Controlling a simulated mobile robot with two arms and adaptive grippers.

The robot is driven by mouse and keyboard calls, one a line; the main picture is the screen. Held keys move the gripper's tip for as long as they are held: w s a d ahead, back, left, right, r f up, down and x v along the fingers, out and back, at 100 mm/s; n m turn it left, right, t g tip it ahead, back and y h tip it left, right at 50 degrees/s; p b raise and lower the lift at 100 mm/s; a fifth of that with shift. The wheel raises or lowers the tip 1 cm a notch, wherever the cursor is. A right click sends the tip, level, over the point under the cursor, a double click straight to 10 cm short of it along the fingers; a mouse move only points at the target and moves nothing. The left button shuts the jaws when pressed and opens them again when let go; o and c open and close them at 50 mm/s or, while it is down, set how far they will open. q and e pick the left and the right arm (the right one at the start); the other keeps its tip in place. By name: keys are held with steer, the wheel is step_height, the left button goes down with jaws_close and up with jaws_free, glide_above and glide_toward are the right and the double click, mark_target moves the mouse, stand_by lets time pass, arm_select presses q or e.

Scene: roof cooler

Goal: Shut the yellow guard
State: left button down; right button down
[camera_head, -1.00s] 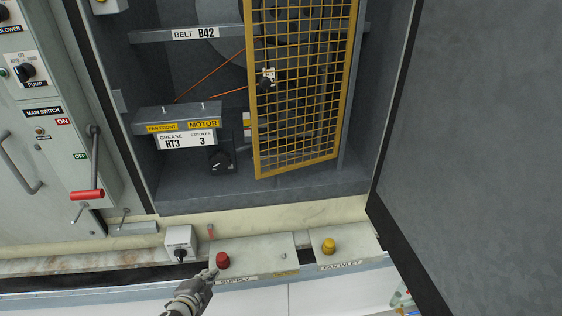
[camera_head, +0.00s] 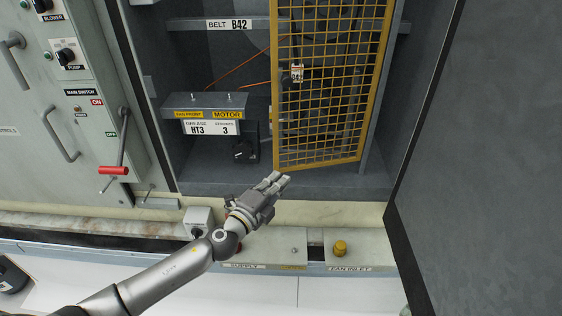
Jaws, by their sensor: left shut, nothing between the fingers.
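The yellow guard (camera_head: 330,95) is a mesh panel in a yellow frame inside the open grey cabinet. It stands swung out at an angle, with its left edge free, and the fan and belt space shows to its left. My left gripper (camera_head: 280,180) is shut and empty. In the picture its fingertips lie just below the guard's lower left corner; I cannot tell whether they touch it. My right gripper is not in view.
The motor box (camera_head: 205,112) sits left of the guard, with a dark knob below it. A large grey door (camera_head: 485,150) stands open at the right. The supply box and the fan inlet box (camera_head: 358,248) sit along the ledge below. A red-handled main switch (camera_head: 113,170) is at left.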

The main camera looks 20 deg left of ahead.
mark_target(274, 148)
arm_select(q)
steer(key=shift+w+a, duration=0.25)
steer(key=shift+w, duration=0.8)
steer(key=shift+w+a, duration=0.25)
steer(key=shift+w, duration=0.85)
steer(key=shift+w+a, duration=0.25)
steer(key=shift+w, duration=0.8)
steer(key=w+a+h+b, duration=0.1)
steer(key=b, duration=0.1)
steer(key=w+a+m+h+b, duration=0.1)
steer(key=w+b, duration=0.1)
steer(key=b, duration=0.1)
steer(key=w+a+m+g+h+b, duration=0.1)
steer(key=w+b, duration=0.1)
steer(key=shift+w+a+f, duration=0.2)
steer(key=shift+w+a, duration=0.05)
steer(key=shift+w+a+r, duration=0.25)
steer(key=shift+w+a, duration=0.05)
steer(key=shift+w, duration=0.15)
steer(key=shift+r, duration=0.2)
